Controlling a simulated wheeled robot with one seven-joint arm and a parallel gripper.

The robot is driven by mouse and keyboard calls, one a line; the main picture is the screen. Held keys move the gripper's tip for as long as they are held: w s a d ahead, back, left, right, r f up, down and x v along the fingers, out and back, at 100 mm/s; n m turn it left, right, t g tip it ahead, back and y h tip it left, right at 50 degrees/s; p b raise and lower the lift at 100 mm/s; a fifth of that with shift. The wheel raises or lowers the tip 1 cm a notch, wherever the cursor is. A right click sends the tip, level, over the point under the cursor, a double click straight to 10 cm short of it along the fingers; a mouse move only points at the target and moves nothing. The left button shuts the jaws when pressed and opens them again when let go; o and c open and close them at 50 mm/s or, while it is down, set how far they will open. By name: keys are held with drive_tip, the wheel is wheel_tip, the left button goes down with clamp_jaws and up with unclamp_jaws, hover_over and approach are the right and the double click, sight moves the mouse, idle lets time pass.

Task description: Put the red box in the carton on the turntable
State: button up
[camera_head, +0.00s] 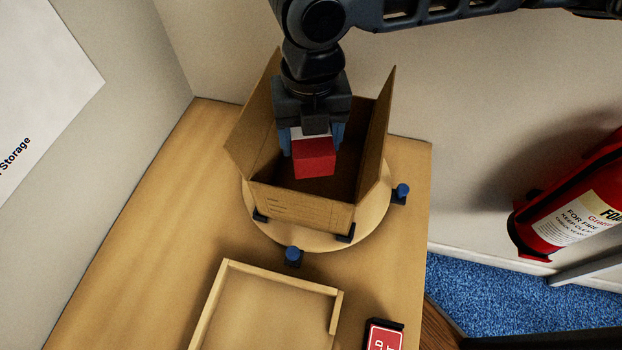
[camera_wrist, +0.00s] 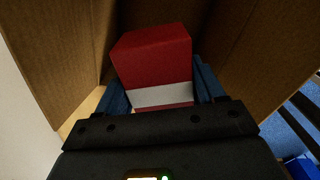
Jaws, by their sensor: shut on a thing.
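The red box (camera_head: 315,161), red with a white band, is held between the blue fingers of my gripper (camera_head: 312,142). My gripper points down and is shut on it. The box is over the open top of the brown carton (camera_head: 300,205), apparently between its raised flaps; how deep it hangs is hard to tell. The carton stands on the round wooden turntable (camera_head: 375,208). In the wrist view the red box (camera_wrist: 152,60) sits between the fingers, with carton walls (camera_wrist: 50,55) on both sides. The carton's floor is mostly hidden by the gripper and box.
Dark clamps with blue knobs (camera_head: 402,190) stand around the turntable's edge. A shallow wooden tray (camera_head: 223,290) lies in front on the table (camera_head: 150,240). A red sign block (camera_head: 384,338) is at the front right. A fire extinguisher (camera_head: 570,205) hangs at the right. The left table is clear.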

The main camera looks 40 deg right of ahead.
wheel_tip(320, 180, down, 16)
drive_tip(key=shift+r+p, duration=0.25)
drive_tip(key=shift+p, duration=0.15)
drive_tip(key=shift+f, duration=0.1)
drive_tip(key=o, duration=1.1)
wheel_tip(320, 180, up, 12)
drive_tip(key=shift+s+r+b, duration=0.1)
drive_tip(key=shift+r+b, duration=0.05)
drive_tip(key=shift+b, duration=0.2)
